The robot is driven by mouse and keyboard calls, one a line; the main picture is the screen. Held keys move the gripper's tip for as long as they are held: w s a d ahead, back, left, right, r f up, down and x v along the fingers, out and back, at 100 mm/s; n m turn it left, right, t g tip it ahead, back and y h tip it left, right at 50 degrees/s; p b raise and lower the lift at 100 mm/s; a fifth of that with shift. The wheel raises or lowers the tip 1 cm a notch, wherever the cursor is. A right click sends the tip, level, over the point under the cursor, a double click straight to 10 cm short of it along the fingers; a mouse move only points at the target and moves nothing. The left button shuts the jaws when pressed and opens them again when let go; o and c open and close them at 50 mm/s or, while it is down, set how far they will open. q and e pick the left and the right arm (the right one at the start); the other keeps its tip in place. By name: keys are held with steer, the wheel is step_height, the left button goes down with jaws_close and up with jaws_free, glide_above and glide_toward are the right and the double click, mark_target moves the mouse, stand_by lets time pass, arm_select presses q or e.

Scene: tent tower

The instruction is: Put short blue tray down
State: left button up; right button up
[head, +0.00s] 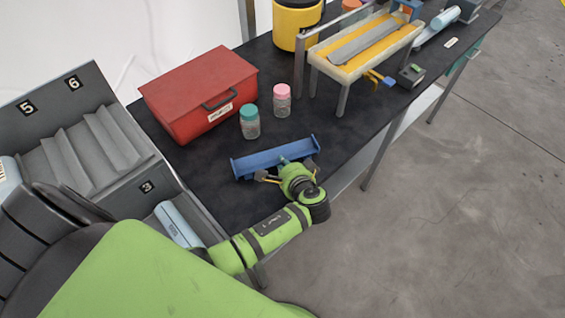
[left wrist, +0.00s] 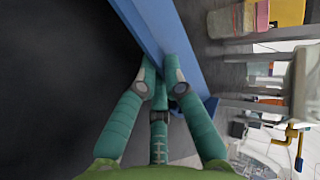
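The short blue tray (head: 262,159), a long narrow piece with raised end plates, is over the dark tabletop near its front edge, in front of the two jars. I cannot tell whether its underside touches the table. My left gripper (head: 284,164) is at the tray's near long side. In the left wrist view the fingers (left wrist: 160,68) close in on the edge of the blue tray (left wrist: 143,28) and pinch it. Part of the tray is hidden by the fingers. My right gripper is not in view.
On the dark table (head: 215,190) stand a red toolbox (head: 200,95), a green-lidded jar (head: 250,122) and a pink-lidded jar (head: 282,100) close behind the tray. A framed yellow and grey rack (head: 350,65) stands further back. A grey stepped bin (head: 90,140) is at left.

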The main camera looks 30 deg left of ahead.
arm_select(q)
steer(key=shift+o, duration=1.3)
steer(key=shift+s+d, duration=0.25)
steer(key=shift+s+d+r, duration=0.1)
steer(key=shift+d, duration=0.05)
steer(key=shift+d+r, duration=0.1)
steer(key=shift+d, duration=0.05)
steer(key=b+v, duration=0.2)
steer(key=v, duration=0.8)
steer(key=shift+s+d+r, duration=0.1)
steer(key=shift+s, duration=0.1)
steer(key=shift+s+d+r, duration=0.2)
steer(key=shift+r, duration=0.05)
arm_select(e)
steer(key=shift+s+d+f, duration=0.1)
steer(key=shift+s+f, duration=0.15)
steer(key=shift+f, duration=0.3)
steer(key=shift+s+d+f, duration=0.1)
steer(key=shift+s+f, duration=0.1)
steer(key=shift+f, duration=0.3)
